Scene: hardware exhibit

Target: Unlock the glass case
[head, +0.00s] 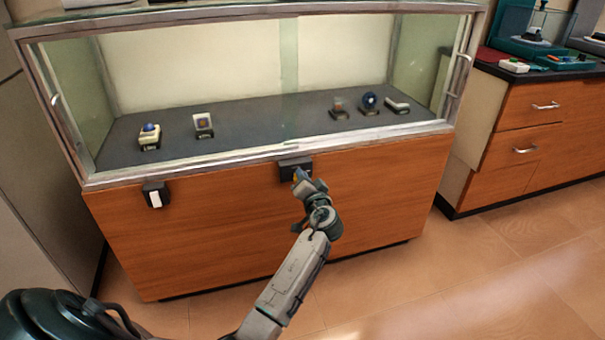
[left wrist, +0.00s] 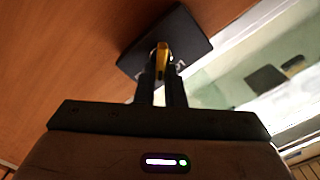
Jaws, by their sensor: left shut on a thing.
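The glass case (head: 290,150) has a metal frame and sits on a wooden cabinet base. A black lock box (head: 288,164) is mounted on the wood just under the frame, near the middle. It also shows as a dark plate in the left wrist view (left wrist: 190,42). My left gripper (head: 299,180) is right in front of the box. It is shut on a yellow key (left wrist: 162,62), whose end points at the dark plate. I cannot tell whether the key is inside the lock. My right gripper is not in view.
A second black box with a white face (head: 155,196) is on the wood at the left. Several small exhibits stand inside the case, such as a blue one (head: 370,101). A drawer cabinet (head: 533,120) stands at the right. The floor in front is clear.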

